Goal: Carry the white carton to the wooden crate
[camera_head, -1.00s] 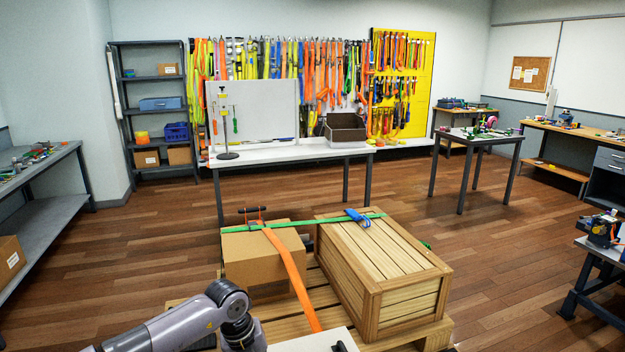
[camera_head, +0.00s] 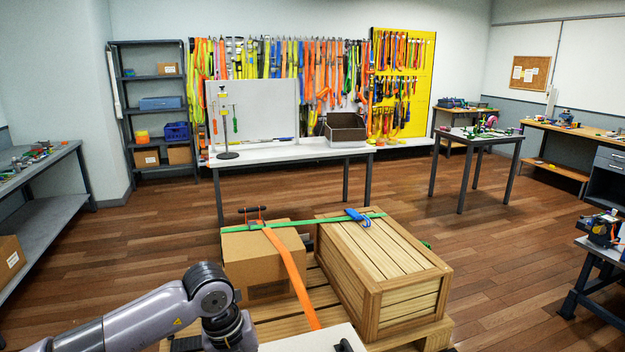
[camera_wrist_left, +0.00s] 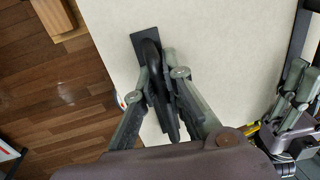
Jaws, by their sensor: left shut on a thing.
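The white carton (camera_head: 308,342) shows only as a strip of its top at the bottom edge of the head view, with a black handle (camera_head: 344,346) on it. In the left wrist view its pale top (camera_wrist_left: 225,60) fills the middle. My left gripper (camera_wrist_left: 157,72) is shut on the carton's black handle. My right gripper (camera_wrist_left: 292,90) shows at the right edge of that view; whether it is closed is unclear. The wooden crate (camera_head: 405,292) sits on the right of a wooden pallet, beyond the carton.
A brown cardboard box (camera_head: 258,262) stands left of the crate on the pallet (camera_head: 436,332). A green strap (camera_head: 320,222) crosses both and an orange strap (camera_head: 292,275) runs over the box. A white table (camera_head: 280,152) stands behind; open floor lies on both sides.

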